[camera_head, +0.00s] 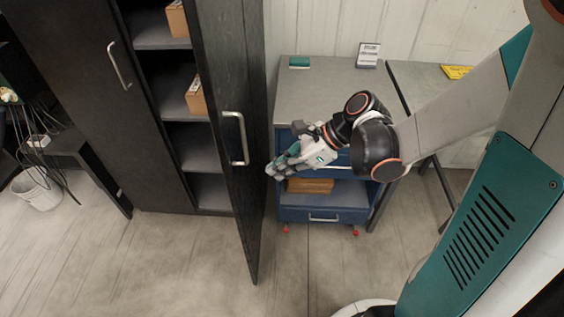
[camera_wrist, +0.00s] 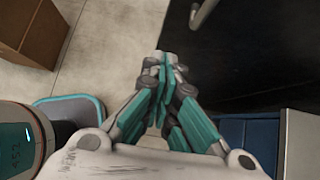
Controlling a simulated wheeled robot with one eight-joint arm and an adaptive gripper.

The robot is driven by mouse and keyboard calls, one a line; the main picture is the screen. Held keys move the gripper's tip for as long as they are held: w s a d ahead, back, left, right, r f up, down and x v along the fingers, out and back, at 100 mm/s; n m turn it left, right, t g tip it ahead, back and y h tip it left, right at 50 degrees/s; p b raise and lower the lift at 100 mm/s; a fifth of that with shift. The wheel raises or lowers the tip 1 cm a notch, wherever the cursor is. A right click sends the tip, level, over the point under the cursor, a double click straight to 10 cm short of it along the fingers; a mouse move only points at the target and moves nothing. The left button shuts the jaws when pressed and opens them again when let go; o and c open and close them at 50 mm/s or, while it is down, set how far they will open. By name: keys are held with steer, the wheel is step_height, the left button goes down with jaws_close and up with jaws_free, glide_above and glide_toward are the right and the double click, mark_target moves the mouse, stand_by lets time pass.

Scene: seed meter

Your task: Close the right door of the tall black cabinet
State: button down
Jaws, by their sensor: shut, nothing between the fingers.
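The tall black cabinet (camera_head: 150,205) stands at the left in the head view, its left door (camera_head: 75,75) shut. Its right door (camera_head: 245,195) stands open, swung out toward the camera, with shelves visible in the gap. The door's silver handle (camera_head: 243,139) is a vertical bar near its free edge. My gripper (camera_head: 272,170) is shut and empty, just right of the door and slightly below the handle. In the wrist view, the fingertips (camera_wrist: 167,62) are together beside a dark panel (camera_wrist: 260,60), seemingly the door, with a handle (camera_wrist: 204,12) above. Contact is unclear.
A blue cart (camera_head: 322,214) with a brown box (camera_head: 310,186) stands right of the door, behind my gripper. A grey-topped table (camera_head: 425,95) stands further right. Small boxes (camera_head: 196,97) sit on the cabinet shelves. The floor (camera_head: 160,265) before the cabinet is clear.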

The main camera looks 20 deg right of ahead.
mark_target(234, 187)
steer(key=shift+w+a+f+b, duration=0.5)
steer(key=shift+a+f, duration=0.2)
steer(key=shift+a, duration=0.6)
steer(key=shift+w+a+f+b, duration=0.35)
steer(key=shift+a+f+b, duration=0.25)
steer(key=shift+a, duration=0.75)
steer(key=shift+w+a+f+b, duration=0.45)
steer(key=shift+a+f, duration=0.35)
steer(key=shift+a, duration=0.5)
steer(key=shift+a, duration=0.1)
